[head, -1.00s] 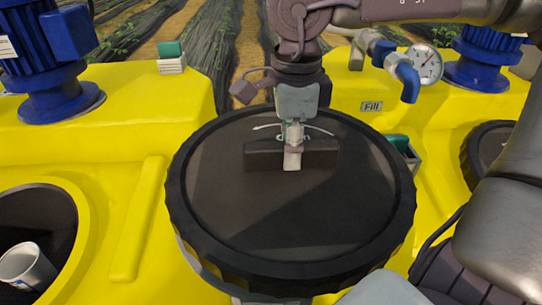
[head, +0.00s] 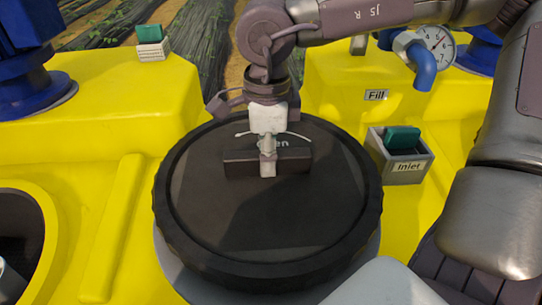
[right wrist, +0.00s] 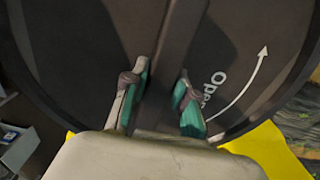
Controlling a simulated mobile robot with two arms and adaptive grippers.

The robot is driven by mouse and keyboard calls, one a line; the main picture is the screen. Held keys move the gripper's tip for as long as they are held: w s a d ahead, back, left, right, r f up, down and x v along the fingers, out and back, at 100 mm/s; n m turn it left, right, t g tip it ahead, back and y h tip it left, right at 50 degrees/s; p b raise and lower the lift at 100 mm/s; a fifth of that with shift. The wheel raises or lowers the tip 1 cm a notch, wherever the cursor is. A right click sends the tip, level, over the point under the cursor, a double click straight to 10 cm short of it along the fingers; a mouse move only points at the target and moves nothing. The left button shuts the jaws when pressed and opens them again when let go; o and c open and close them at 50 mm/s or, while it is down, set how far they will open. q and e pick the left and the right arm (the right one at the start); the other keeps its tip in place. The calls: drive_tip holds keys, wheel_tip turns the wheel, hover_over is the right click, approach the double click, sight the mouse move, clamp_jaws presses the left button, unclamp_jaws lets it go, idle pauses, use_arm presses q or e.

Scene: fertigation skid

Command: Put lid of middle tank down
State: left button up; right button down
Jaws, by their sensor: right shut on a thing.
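The black round lid (head: 270,220) of the middle tank is at the centre of the head view, with a ribbed rim and a bar handle (head: 232,166). My right gripper (head: 267,165) is shut on this handle from above. In the right wrist view, its fingers (right wrist: 158,105) stand on both sides of the bar, with part of the lid's "Open" marking and arrow beside them. A grey ring (head: 182,277) of the tank shows below the lid's near edge. The lid hides the tank's opening, and I cannot tell whether it touches the ring. My left gripper is out of view.
An open tank mouth (head: 48,215) is at the left, with a pale object (head: 10,284) inside. A grey "Inlet" box (head: 402,172) stands right of the lid. A gauge (head: 435,42) with a blue pipe is behind it. Blue motors (head: 30,75) stand on the yellow tanks.

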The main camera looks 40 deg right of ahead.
drive_tip(key=shift+w+a+r, duration=0.1)
drive_tip(key=shift+a, duration=0.1)
drive_tip(key=c, duration=1.2)
unclamp_jaws()
drive_tip(key=shift+a, duration=0.1)
drive_tip(key=shift+o, duration=1.4)
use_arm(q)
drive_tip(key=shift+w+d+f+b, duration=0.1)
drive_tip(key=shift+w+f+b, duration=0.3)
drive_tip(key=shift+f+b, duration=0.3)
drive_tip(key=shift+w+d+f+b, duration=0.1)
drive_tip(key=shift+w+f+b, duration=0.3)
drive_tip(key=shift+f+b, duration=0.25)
use_arm(e)
wheel_tip(320, 180, up, 12)
